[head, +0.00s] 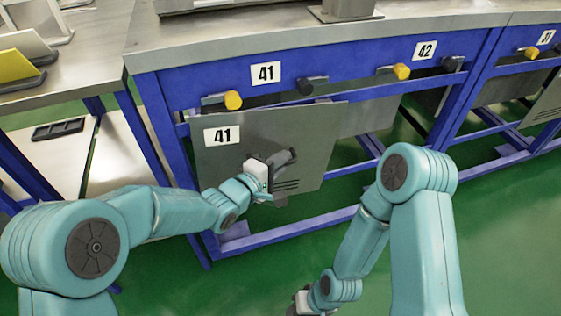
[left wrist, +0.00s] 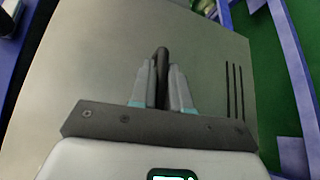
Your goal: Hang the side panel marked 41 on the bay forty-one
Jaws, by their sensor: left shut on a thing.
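The grey side panel marked 41 (head: 235,165) is upright but slightly tilted in front of the blue frame of bay forty-one (head: 200,92). Its top edge lies just below the yellow knob (head: 233,100) and the black knob (head: 305,87). I cannot tell whether it touches them. My left gripper (head: 277,164) is shut on the panel's dark handle. In the left wrist view, the fingers (left wrist: 161,88) close on both sides of the handle (left wrist: 162,58), against the panel (left wrist: 90,75). My right gripper (head: 300,304) is low at the bottom edge, partly cut off.
The bay's label 41 (head: 265,73) sits on the blue rail. To the right is bay 42 (head: 426,50) with its own knobs. A metal bench top (head: 230,45) runs above. A side table with a yellow piece (head: 15,66) stands at left. The green floor is open at right.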

